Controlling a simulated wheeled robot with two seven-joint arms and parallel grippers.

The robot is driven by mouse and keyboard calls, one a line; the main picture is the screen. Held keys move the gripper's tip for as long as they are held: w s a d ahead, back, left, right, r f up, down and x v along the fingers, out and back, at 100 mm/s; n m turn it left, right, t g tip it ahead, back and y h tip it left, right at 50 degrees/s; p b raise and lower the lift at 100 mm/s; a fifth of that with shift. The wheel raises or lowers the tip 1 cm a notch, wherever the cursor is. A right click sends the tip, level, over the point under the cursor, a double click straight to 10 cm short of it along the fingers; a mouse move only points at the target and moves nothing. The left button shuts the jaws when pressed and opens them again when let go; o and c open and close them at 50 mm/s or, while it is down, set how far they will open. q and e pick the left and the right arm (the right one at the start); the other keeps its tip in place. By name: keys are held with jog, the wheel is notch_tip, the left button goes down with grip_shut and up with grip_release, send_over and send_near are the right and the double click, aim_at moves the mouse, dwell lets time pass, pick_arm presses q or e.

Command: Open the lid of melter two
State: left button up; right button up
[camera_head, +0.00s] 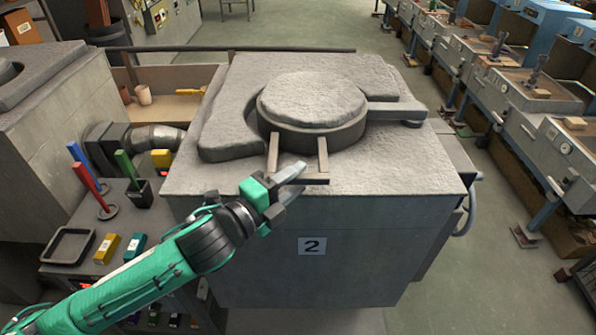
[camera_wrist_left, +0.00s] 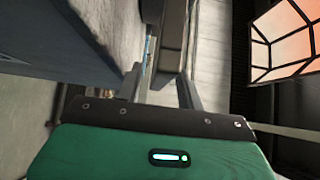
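Melter two (camera_head: 315,250) is a grey block with a "2" plate on its front. Its round, rough grey lid (camera_head: 312,98) sits flat over the top, so the opening is hidden. Two bars run from the lid's front to a crossbar handle (camera_head: 312,181). My left gripper (camera_head: 303,180) is at the left end of this handle, above the melter's front edge. In the left wrist view its two fingers (camera_wrist_left: 163,88) stand apart, with a grey bar, apparently the handle, beyond and between them. Contact cannot be told. My right gripper is not in view.
A side table at left holds a black tray (camera_head: 68,246), coloured upright rods and small yellow and teal boxes. Another grey melter (camera_head: 45,130) stands at far left. A pipe (camera_head: 155,138) enters the melter's left side. Open floor lies to the right, before a row of machines (camera_head: 510,90).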

pick_arm(q)
jog(key=shift+w+d, duration=0.5)
grip_shut()
jog(key=shift+s, duration=0.1)
